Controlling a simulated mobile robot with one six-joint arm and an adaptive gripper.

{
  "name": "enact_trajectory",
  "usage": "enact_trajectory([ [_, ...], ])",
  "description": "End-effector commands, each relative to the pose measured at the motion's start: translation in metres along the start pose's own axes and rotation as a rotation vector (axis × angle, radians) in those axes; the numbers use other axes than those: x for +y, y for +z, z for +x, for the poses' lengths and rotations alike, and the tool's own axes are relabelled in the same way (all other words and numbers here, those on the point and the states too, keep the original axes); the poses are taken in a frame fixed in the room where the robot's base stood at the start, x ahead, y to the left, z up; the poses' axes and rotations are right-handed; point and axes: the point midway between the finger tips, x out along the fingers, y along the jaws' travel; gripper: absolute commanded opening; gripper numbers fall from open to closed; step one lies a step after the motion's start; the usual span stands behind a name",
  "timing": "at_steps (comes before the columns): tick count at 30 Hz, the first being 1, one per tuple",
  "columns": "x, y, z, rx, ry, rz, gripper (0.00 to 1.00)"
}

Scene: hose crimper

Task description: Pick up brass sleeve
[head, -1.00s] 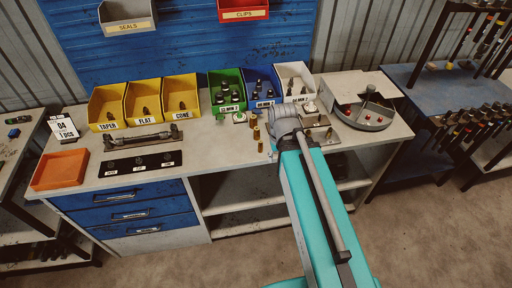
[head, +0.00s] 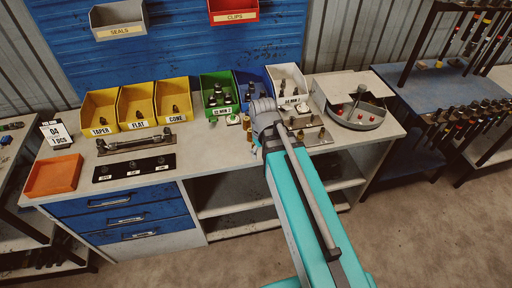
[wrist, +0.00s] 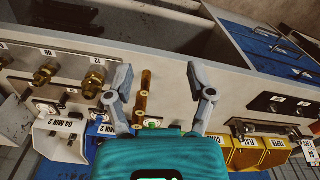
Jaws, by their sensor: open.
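Small brass sleeves (head: 247,122) stand in a short row on the bench, just left of my arm's end in the head view. In the wrist view, brass sleeves (wrist: 145,84) show between the fingers of my gripper (wrist: 160,72), closer to the left finger. My gripper is open with nothing held. Its fingers are spread on either side of the sleeves, but I cannot tell its height above them. In the head view, my arm's end hides the gripper.
Brass fittings (wrist: 93,82) on a plate stand close left of the gripper in the wrist view. Green (head: 219,90) and white (head: 287,82) bins stand behind my arm. A grey round tray (head: 356,114) is at right. Bare bench (head: 205,155) lies left of the sleeves.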

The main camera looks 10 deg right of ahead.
Motion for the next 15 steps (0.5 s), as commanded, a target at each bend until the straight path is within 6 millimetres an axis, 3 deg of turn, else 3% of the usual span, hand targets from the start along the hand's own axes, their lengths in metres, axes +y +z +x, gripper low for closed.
enact_trajectory([
  [15,0.025,-0.081,-0.011,0.001,0.000,-0.769,0.70],
])
